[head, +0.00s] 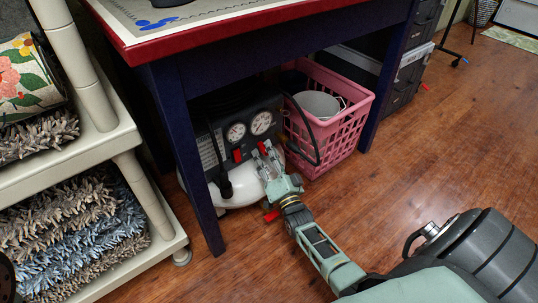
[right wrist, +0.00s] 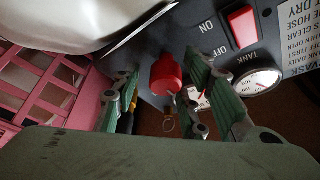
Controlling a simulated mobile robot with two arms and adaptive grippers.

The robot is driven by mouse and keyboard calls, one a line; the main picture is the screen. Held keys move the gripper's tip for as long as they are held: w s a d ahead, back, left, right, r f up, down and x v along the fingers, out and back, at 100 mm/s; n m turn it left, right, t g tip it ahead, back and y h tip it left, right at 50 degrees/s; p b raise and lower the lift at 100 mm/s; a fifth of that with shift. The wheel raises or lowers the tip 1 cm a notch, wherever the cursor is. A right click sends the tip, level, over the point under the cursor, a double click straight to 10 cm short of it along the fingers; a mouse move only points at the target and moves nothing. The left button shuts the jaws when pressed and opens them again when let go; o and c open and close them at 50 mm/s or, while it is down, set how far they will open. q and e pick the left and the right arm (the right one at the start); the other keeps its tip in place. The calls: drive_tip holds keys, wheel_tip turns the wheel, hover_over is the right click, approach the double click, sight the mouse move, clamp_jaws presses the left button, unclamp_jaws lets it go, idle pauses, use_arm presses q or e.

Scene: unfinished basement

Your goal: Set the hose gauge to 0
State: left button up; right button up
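The air compressor (head: 240,188) has a white tank and a dark panel under the table. Two round dials show on the panel: the left one (head: 236,131), labelled TANK in the right wrist view (right wrist: 256,82), and the right one, the hose gauge (head: 261,122). In the right wrist view the hose gauge (right wrist: 197,97) is mostly hidden behind a finger; its reading cannot be told. A red knob (right wrist: 166,74) sits below it. My right gripper (head: 268,154) is open at the panel, its fingers (right wrist: 164,78) on either side of the knob with gaps showing. My left gripper is out of view.
A red switch (right wrist: 241,26) marked ON and OFF sits beside the knob. A pink basket (head: 335,125) with a white bucket stands right of the compressor. A blue table leg (head: 185,150) stands at left, a shelf (head: 75,160) beyond it.

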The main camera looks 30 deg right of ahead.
drive_tip(key=v, duration=0.7)
drive_tip(key=shift+s, duration=0.25)
